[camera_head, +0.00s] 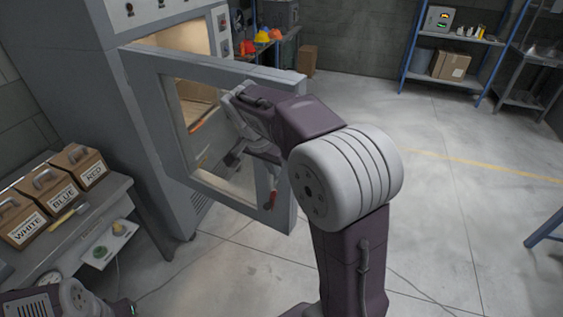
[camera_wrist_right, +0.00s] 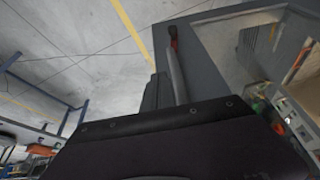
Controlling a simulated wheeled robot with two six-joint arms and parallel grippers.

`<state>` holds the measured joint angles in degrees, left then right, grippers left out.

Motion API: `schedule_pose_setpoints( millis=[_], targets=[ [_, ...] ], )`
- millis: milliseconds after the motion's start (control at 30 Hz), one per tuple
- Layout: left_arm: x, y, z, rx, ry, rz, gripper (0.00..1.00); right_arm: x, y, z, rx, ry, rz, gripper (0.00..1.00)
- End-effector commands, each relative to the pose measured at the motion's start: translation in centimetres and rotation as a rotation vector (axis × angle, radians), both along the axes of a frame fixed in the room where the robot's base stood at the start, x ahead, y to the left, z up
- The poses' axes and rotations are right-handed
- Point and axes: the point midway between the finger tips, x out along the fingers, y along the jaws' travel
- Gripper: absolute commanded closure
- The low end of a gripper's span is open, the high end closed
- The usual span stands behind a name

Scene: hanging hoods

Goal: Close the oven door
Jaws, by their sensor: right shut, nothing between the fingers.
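The oven door (camera_head: 150,110) is a grey frame with a large window, standing open in the head view and swung out from the tall grey oven (camera_head: 85,50). The lit chamber (camera_head: 178,40) shows behind it. A red-tipped handle (camera_head: 271,199) sits at the door's free edge; the handle also shows in the right wrist view (camera_wrist_right: 175,70). My right gripper (camera_head: 234,158) is shut and empty, in front of the door window and left of the handle. I cannot tell whether it touches the door. My right arm hides part of the door's right side. My left gripper is out of view.
A bench (camera_head: 120,190) at left holds several wooden boxes, with WHITE, BLUE (camera_head: 50,190) and RED labels. Blue-framed shelves (camera_head: 408,60) stand at the back right. A cardboard box (camera_head: 308,60) is on the floor behind the door.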

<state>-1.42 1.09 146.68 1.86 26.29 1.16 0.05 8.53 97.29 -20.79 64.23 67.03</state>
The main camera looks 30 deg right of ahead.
Motion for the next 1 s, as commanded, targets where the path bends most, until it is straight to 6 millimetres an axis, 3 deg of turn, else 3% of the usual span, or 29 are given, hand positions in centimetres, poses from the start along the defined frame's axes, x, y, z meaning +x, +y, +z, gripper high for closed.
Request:
schedule_pose_setpoints(
  millis=[67,300,800,1000],
  targets=[
    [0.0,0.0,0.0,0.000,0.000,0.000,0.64,0.2,-0.6,-1.6,-0.001,0.005,-0.001,1.00],
    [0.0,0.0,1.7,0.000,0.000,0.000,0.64,2.0,-3.5,-1.2,0.000,0.002,-0.002,1.00],
    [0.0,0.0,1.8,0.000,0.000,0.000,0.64,2.3,-4.1,-1.4,0.000,0.000,0.002,1.00],
    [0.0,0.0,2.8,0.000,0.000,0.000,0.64,2.3,-6.4,-1.1,-0.001,0.001,0.020,1.00]
  ],
)
